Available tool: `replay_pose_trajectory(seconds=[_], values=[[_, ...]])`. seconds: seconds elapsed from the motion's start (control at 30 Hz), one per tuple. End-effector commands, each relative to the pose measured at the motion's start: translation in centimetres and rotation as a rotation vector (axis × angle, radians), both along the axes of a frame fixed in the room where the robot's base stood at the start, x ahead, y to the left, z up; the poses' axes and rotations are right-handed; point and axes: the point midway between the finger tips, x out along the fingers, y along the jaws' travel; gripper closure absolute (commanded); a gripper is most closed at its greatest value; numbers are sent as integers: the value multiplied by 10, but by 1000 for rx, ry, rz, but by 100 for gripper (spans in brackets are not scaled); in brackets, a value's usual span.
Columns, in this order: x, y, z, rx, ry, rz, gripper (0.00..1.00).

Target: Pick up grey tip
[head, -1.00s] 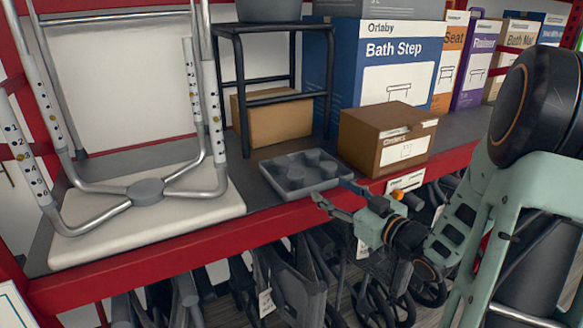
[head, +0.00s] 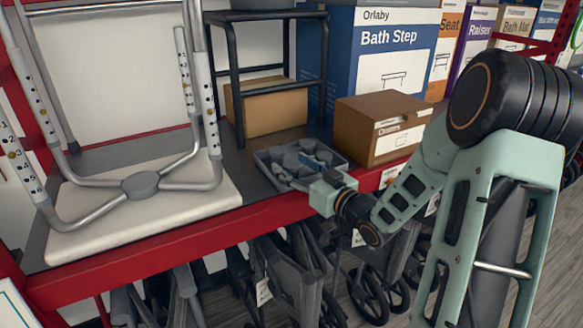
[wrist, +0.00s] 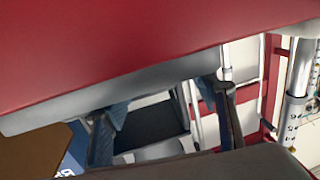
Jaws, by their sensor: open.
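A grey tray (head: 262,160) on the shelf holds several round grey tips (head: 291,160), all alike in colour. My gripper (head: 299,169) is open at the tray's front side, with its fingers reaching over the tray. The gripper and its fingers hide part of the tray and some tips. In the wrist view, the two fingers of my gripper (wrist: 165,105) stand wide apart with no tip seen held. I cannot make out a grey tip for certain in that view. Whether a finger touches a tip or the tray cannot be told.
The red shelf beam (head: 165,250) runs along the front and fills the top of the wrist view (wrist: 110,45). A brown carton (head: 365,135) stands right of the tray. A black stool (head: 240,90) is behind and a shower stool (head: 140,185) left.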

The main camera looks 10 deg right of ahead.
Motion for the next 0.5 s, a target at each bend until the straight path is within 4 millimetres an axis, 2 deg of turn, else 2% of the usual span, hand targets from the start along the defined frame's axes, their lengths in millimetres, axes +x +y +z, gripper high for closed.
replay_pose_trajectory(seconds=[0.3, 0.5], values=[[6, 3, 0, 1, 0, -1, 47], [6, 3, 0, 1, 0, -1, 69]])
